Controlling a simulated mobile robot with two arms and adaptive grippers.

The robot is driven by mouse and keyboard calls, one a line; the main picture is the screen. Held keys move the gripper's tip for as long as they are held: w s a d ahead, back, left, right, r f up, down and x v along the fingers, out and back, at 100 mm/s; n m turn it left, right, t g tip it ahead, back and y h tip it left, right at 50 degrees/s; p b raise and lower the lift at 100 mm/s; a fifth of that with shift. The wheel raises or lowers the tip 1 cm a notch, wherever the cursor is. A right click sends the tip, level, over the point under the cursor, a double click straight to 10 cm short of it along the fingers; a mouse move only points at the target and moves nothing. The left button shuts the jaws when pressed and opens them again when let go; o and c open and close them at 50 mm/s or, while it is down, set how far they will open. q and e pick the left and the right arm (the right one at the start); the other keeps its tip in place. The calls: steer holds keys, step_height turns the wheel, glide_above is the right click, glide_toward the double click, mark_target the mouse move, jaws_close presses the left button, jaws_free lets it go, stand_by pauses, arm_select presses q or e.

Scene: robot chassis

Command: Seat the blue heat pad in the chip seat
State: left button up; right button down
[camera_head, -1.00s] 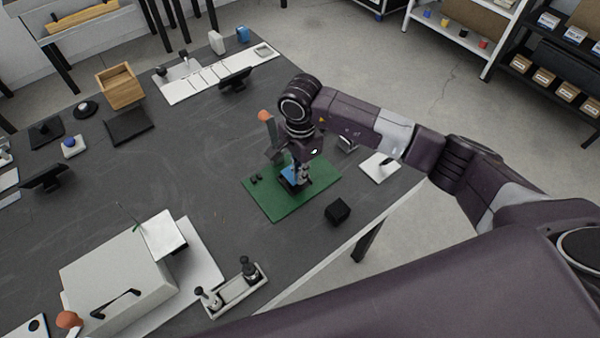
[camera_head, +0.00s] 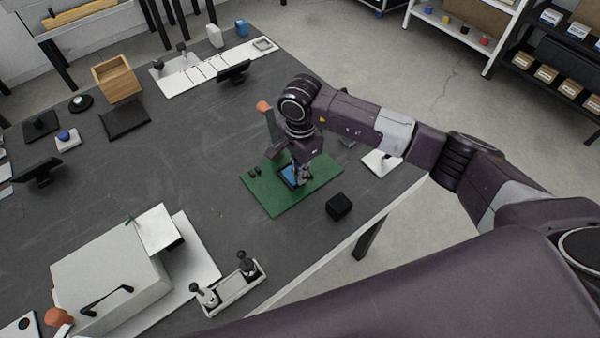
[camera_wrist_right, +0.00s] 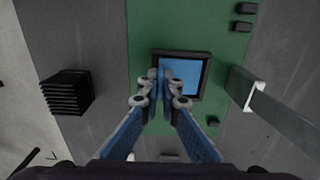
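The blue heat pad (camera_wrist_right: 185,76) shows as a flat blue square inside the black frame of the chip seat (camera_wrist_right: 207,78) on a green board (camera_wrist_right: 230,30). The pad (camera_head: 287,172) also shows in the head view. Whether it lies fully flat cannot be told. My right gripper (camera_wrist_right: 161,77) points down over the pad's left part in the wrist view, its fingertips close together. The fingers hide that edge of the pad, and no object shows clearly between them. In the head view my right gripper (camera_head: 299,180) is low over the board. My left gripper is not in view.
A black finned block (camera_head: 339,206) stands beside the green board. An upright grey piece with an orange top (camera_head: 264,106) stands behind it. A white tray with two dark-topped parts (camera_head: 232,290) and a pale box (camera_head: 110,270) are nearer. The table's middle left is clear.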

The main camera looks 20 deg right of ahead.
steer(key=shift+f, duration=0.2)
steer(key=c, duration=2.1)
jaws_free()
step_height(320, 180, up, 12)
steer(key=shift+r, duration=0.1)
